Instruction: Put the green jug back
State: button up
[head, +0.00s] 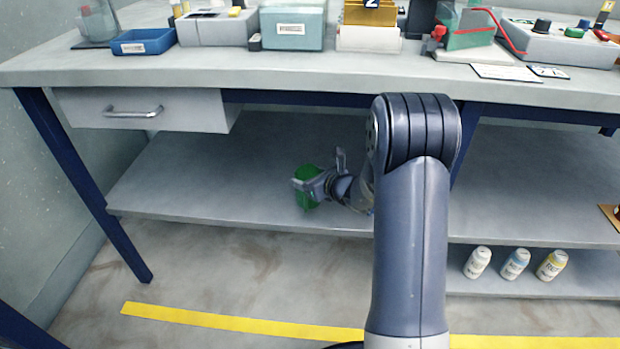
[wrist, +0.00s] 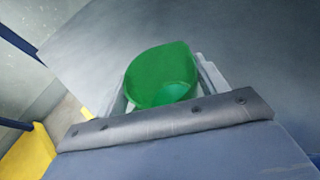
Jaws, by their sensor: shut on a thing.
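The green jug (head: 306,188) is at my gripper (head: 312,181) in the head view, at the front of the grey shelf (head: 200,190) under the bench. In the wrist view the jug (wrist: 160,78) sits between the fingers, with its open top and lighter green inside showing. My gripper (wrist: 165,92) is shut on it. Part of the jug is hidden by the gripper. I cannot tell whether its base touches the shelf.
The grey shelf is bare around the jug. The bench top (head: 300,70) with boxes and a drawer (head: 140,108) overhangs it. A dark blue leg (head: 85,185) stands at the left. Three bottles (head: 515,264) stand on a lower shelf at right.

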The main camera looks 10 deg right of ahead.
jog(key=o, duration=1.7)
jog(key=shift+f, duration=0.1)
jog(key=shift+r, duration=0.2)
jog(key=p+v, duration=0.3)
jog(key=v, duration=0.9)
jog(key=shift+p, duration=0.35)
jog(key=shift+w+f, duration=0.1)
